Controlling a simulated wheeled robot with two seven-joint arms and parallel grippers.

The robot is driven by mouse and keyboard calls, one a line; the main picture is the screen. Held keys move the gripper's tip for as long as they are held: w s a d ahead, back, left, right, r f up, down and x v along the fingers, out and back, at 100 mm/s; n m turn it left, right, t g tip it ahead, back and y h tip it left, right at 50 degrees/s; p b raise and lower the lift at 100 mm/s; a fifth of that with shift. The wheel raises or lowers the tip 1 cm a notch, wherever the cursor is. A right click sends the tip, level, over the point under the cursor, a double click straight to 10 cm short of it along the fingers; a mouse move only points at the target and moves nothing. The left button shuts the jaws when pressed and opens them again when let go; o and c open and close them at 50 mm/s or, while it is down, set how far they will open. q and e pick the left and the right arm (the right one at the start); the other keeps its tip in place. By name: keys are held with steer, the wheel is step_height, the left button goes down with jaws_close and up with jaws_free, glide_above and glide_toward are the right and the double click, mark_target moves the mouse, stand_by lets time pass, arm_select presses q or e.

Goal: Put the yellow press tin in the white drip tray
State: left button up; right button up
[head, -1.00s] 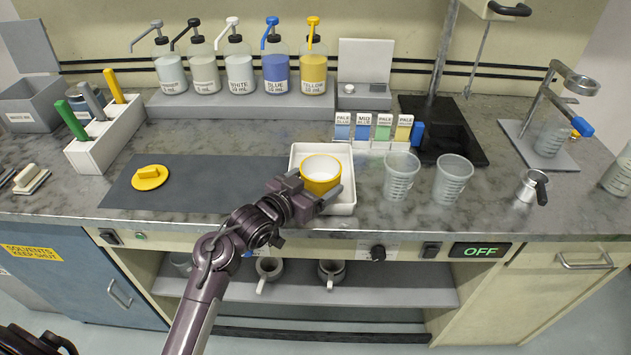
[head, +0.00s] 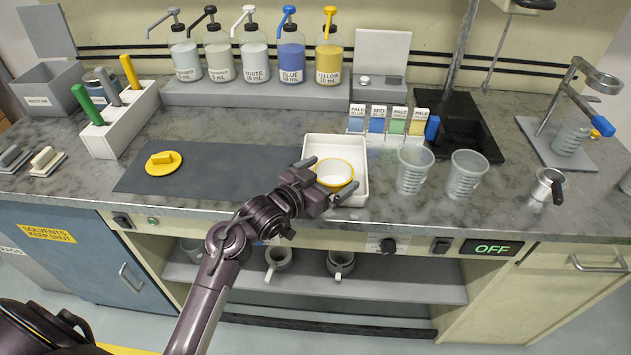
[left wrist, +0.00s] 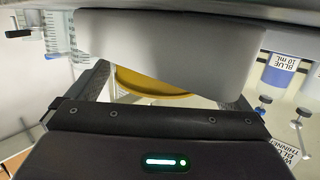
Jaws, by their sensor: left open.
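The yellow press tin (head: 335,174), a round tin with a white inside, stands upright in the white drip tray (head: 354,145) on the bench. My left gripper (head: 330,177) is open, with a finger on either side of the tin. Whether the fingers touch it I cannot tell. The gripper hides part of the tin's near side. In the left wrist view, a yellow part of the tin (left wrist: 150,84) shows between the fingers, largely hidden by a grey shape. My right gripper is not in view.
A yellow disc with a grip (head: 163,163) lies on the dark mat (head: 225,168). Two clear beakers (head: 413,170) stand right of the tray, and a row of small coloured boxes (head: 390,120) behind it. Pump bottles (head: 290,58) line the back shelf.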

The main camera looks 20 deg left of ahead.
arm_select(q)
steer(key=shift+s+a+r, duration=0.1)
steer(key=shift+s+r, duration=0.1)
steer(key=shift+r, duration=0.3)
steer(key=b+v, duration=0.1)
steer(key=v, duration=1)
steer(key=shift+s, duration=0.3)
